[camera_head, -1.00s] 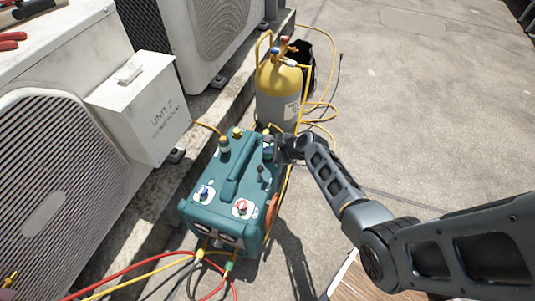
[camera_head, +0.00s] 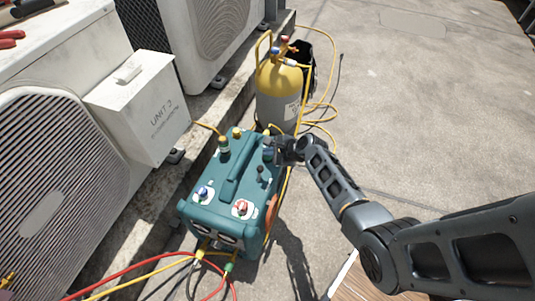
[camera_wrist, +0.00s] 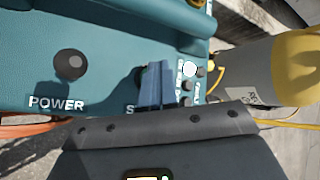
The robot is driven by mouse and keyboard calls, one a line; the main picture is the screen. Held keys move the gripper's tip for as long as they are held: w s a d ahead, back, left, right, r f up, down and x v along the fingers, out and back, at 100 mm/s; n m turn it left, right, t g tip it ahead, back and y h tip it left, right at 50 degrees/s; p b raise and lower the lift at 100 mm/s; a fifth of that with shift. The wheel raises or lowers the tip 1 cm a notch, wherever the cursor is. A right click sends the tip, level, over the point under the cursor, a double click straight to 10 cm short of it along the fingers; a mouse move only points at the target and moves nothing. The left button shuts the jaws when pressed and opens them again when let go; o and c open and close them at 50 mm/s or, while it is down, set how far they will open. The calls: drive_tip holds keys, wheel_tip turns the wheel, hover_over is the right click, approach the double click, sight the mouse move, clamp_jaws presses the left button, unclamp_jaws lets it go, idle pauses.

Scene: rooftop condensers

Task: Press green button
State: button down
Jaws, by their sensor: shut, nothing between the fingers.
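The teal recovery machine (camera_head: 215,215) stands on the roof floor, with knobs and fittings on its top. In the wrist view its panel (camera_wrist: 105,60) shows a black knob (camera_wrist: 70,64) above the word POWER. My gripper (camera_head: 270,152) is at the machine's far right top edge. In the wrist view its blue fingers (camera_wrist: 156,84) are shut and empty, in front of the panel. Just right of them is a cluster of small buttons, one of them white (camera_wrist: 190,68) and the others grey or dark. No button clearly looks green; the fingers hide part of the panel. Contact cannot be told.
A grey and yellow cylinder (camera_head: 279,96) with yellow hoses stands behind the machine. Condenser units (camera_head: 50,190) and a grey box (camera_head: 140,105) line the left. Red and yellow hoses (camera_head: 150,267) run in front. The floor at right (camera_head: 430,110) is clear.

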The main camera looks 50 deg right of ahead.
sight(269, 158)
drive_tip(key=shift+r+p, duration=1.15)
drive_tip(key=shift+p, duration=0.15)
drive_tip(key=shift+r, duration=0.1)
wheel_tip(269, 158, up, 5)
drive_tip(key=p, duration=0.5)
idle(0.5)
